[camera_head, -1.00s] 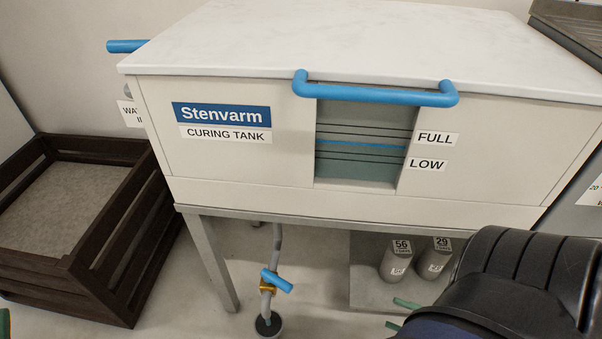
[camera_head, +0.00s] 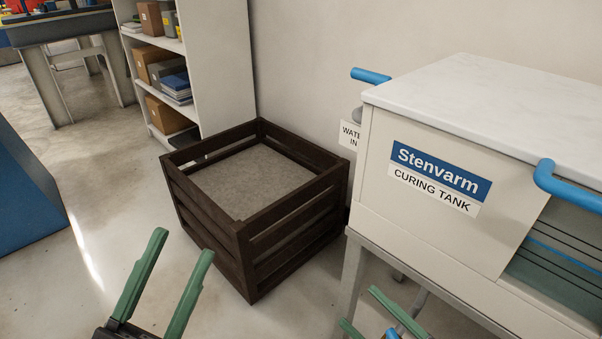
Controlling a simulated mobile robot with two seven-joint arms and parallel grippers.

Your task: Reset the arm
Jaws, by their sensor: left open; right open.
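My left gripper (camera_head: 183,248) shows at the bottom left, with its two green fingers spread apart and nothing between them. It is in front of a dark wooden crate (camera_head: 245,240). My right gripper (camera_head: 362,310) shows only in part at the bottom edge. Its green fingers are apart, below the white curing tank (camera_head: 400,225) and in front of its stand. I see nothing held in it. Most of both arms is out of the picture.
The tank has a blue lid handle (camera_head: 560,185) and a blue lever (camera_head: 371,75) at its side. Shelves (camera_head: 215,70) and a bench (camera_head: 70,28) stand at the back. A blue slanted block (camera_head: 25,200) is at the left. Floor is clear between it and the crate.

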